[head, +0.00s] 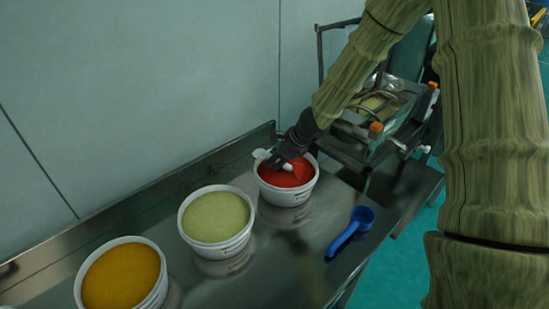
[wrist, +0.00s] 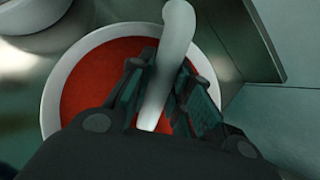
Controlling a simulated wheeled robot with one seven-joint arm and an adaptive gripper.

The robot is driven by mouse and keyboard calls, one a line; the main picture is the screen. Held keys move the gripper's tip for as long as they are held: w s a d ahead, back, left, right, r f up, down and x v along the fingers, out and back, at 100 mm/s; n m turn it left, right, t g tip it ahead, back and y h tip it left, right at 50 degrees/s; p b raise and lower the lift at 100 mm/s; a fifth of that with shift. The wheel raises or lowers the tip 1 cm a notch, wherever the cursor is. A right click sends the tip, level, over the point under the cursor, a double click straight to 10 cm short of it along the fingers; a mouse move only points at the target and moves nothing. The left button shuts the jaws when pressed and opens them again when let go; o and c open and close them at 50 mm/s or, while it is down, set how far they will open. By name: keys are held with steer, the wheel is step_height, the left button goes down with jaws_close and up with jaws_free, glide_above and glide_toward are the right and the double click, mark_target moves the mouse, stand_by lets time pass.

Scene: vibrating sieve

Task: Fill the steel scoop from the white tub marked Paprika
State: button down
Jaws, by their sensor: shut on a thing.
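A white tub (head: 287,195) holding red powder (head: 312,165) stands on the steel bench, third in a row of tubs. I cannot read its label. Its rim (wrist: 52,95) and the red powder also show in the wrist view. My gripper (head: 285,160) is over this tub, shut on the pale handle of the scoop (head: 289,168). In the wrist view the handle (wrist: 176,45) runs between the fingers of my gripper (wrist: 163,78), above the red powder. The scoop's bowl cannot be made out clearly, so I cannot tell whether it holds powder.
A tub of pale green powder (head: 216,217) and a tub of orange-yellow powder (head: 122,277) stand to the left. A blue scoop (head: 351,231) lies on the bench (head: 290,262) near its front edge. The sieve machine (head: 383,108) stands at the right. A wall is behind.

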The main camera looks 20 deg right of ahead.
mark_target(266, 152)
steer(key=shift+w+a+f, duration=0.1)
steer(key=shift+f, duration=0.25)
steer(key=shift+a+r+p, duration=0.15)
steer(key=shift+r+p, duration=0.2)
steer(key=shift+p, duration=0.75)
steer(key=h+p, duration=0.1)
steer(key=p, duration=0.3)
steer(key=w+a+r+g+h+p, duration=0.1)
steer(key=p, duration=0.4)
steer(key=shift+a+r+g, duration=0.1)
steer(key=shift+r+g, duration=0.05)
steer(key=shift+g, duration=0.15)
steer(key=p, duration=0.3)
steer(key=r+h+p, duration=0.1)
steer(key=p, duration=0.3)
steer(key=shift+a+r+g, duration=0.1)
steer(key=shift+a+g, duration=0.15)
steer(key=shift+g, duration=0.05)
steer(key=shift+w+f, duration=0.1)
steer(key=shift+f, duration=0.1)
steer(key=shift+n+h, duration=0.3)
steer(key=shift+w+a+r, duration=0.1)
steer(key=shift+r, duration=0.35)
steer(key=shift+a+r+g+h, duration=0.15)
steer(key=shift+r+g+h, duration=0.15)
steer(key=shift+r+h, duration=0.1)
steer(key=shift+w+a+r+h+p, duration=0.1)
steer(key=shift+r+h+p, duration=0.25)
steer(key=shift+p, duration=0.45)
